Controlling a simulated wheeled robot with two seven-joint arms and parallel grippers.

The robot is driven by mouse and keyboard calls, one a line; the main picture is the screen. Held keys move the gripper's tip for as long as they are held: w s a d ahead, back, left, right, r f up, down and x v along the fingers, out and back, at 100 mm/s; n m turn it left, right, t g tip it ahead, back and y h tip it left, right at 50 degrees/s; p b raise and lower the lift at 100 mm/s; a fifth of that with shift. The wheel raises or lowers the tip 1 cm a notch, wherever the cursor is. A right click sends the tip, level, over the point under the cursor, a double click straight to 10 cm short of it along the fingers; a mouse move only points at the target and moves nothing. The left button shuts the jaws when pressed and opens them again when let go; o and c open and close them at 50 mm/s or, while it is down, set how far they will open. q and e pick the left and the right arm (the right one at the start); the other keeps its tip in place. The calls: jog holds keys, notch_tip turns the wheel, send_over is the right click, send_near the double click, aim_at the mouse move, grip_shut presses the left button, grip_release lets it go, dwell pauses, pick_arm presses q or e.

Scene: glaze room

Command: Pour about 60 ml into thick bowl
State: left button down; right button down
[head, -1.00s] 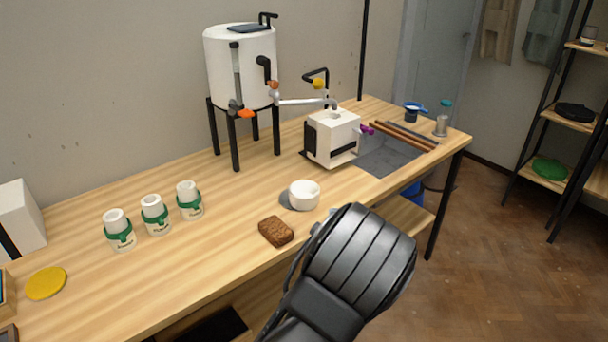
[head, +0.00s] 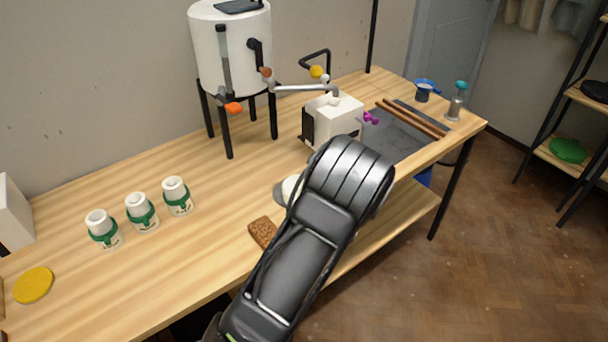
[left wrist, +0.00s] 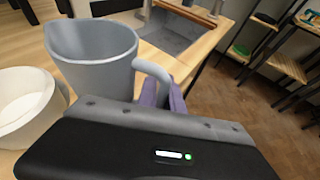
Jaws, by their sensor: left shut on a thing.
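A grey jug (left wrist: 95,65) with a pouring lip and a side handle (left wrist: 155,72) stands out in the left wrist view. My left gripper (left wrist: 164,97) is shut on that handle. The jug looks roughly upright, its lip towards the bowl side; its contents are hidden. A white, thick-walled bowl (left wrist: 28,115) is at the left of the wrist view, beside the jug. In the head view the bowl (head: 291,186) is mostly hidden behind my left arm, and the jug and left gripper are hidden too. My right gripper is in neither view.
A brown sponge-like block (head: 262,232) lies near the front edge. Several green-banded white containers, including one (head: 177,196), stand left. A white tank (head: 230,50) on black legs and a white box-shaped device (head: 335,118) stand behind. The middle left of the table (head: 215,240) is clear.

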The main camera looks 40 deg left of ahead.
pick_arm(q)
jog(key=shift+s+r, duration=0.15)
jog(key=b, duration=0.1)
jog(key=r+n+b, duration=0.1)
jog(key=b, duration=0.1)
jog(key=shift+s+a+r+n+t, duration=0.1)
jog(key=shift+s+a+n+t, duration=0.2)
jog(key=shift+a+t, duration=0.1)
jog(key=shift+a+r+b, duration=0.1)
jog(key=shift+r+b, duration=0.2)
jog(key=shift+r, duration=0.05)
jog(key=r+n+b, duration=0.1)
jog(key=b, duration=0.5)
jog(key=a+r+n+t+h+b, duration=0.1)
jog(key=r+b, duration=0.1)
jog(key=b, duration=0.5)
jog(key=s+a+r+n+t+b, duration=0.1)
jog(key=b, duration=0.5)
jog(key=shift+s+a+r+b, duration=0.1)
jog(key=shift+a+r+b, duration=0.05)
jog(key=shift+a+b, duration=0.15)
jog(key=shift+s+a+r+n+t+h+b, duration=0.15)
jog(key=shift+s+a+r+n+t+b, duration=0.15)
jog(key=shift+r+n+b, duration=0.55)
jog(key=shift+s+a+r+n+t+h+b, duration=0.15)
jog(key=shift+r+t+b, duration=0.35)
jog(key=shift+b, duration=0.9)
jog(key=shift+s+a+r+n+t+h+b, duration=0.15)
jog(key=shift+s+r+n+t+b, duration=0.15)
jog(key=shift+r+n+b, duration=0.6)
